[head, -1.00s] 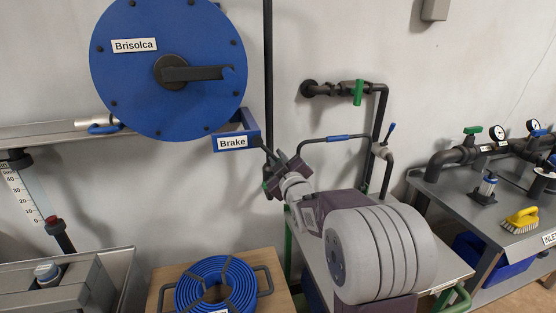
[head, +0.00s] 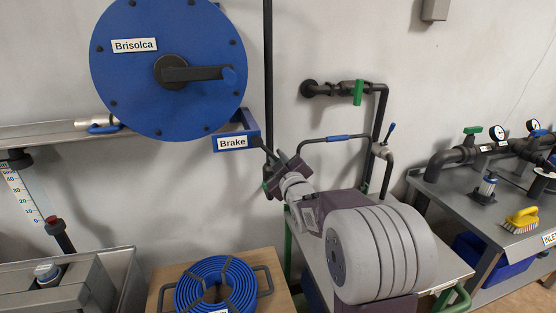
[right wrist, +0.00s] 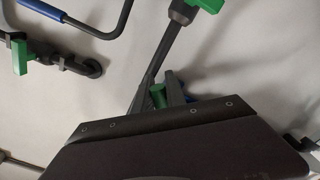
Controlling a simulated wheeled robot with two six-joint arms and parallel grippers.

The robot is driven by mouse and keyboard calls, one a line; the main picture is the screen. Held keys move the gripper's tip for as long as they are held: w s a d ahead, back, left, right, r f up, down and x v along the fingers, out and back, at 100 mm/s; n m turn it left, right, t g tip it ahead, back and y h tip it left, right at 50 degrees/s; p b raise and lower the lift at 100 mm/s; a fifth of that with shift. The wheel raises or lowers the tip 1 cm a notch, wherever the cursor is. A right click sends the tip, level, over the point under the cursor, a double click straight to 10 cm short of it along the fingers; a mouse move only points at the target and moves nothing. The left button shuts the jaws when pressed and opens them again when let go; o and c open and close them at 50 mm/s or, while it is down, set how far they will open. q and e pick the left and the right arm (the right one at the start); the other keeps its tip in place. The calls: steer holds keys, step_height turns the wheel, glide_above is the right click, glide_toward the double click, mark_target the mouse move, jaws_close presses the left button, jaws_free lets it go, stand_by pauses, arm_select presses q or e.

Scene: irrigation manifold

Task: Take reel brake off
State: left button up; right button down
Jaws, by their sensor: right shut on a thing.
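The blue reel (head: 150,100) labelled "Brisolca" is mounted on the wall at the upper left of the head view, with a dark crank across its centre. Below its right edge is a blue bracket (head: 252,130) with a "Brake" label. The dark brake lever (head: 261,147) slants down and right from the bracket. My right gripper (head: 275,176) is shut on the lever's lower end, and its jaws hide part of it. In the right wrist view a green grip (right wrist: 158,95) shows just beyond my gripper's dark body. My left gripper is not in view.
A dark vertical pipe (head: 268,70) runs behind my gripper. Right of it is piping with a green valve handle (head: 358,92). A coiled blue hose (head: 190,292) lies below on a wooden top. A bench with gauges and a yellow brush (head: 521,220) stands at the right.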

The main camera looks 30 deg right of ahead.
steer(key=shift+d, duration=0.1)
stand_by(0.3)
step_height(320, 180, up, 11)
steer(key=d+n+b, duration=0.2)
steer(key=n, duration=1.2)
steer(key=shift+s+d+r+n, duration=0.15)
steer(key=shift+s+d+n, duration=0.05)
steer(key=shift+s+n, duration=0.2)
steer(key=shift+r, duration=0.25)
steer(key=c, duration=1.5)
jaws_free()
steer(key=shift+o, duration=0.7)
steer(key=shift+w+a, duration=0.1)
steer(key=shift+f, duration=0.1)
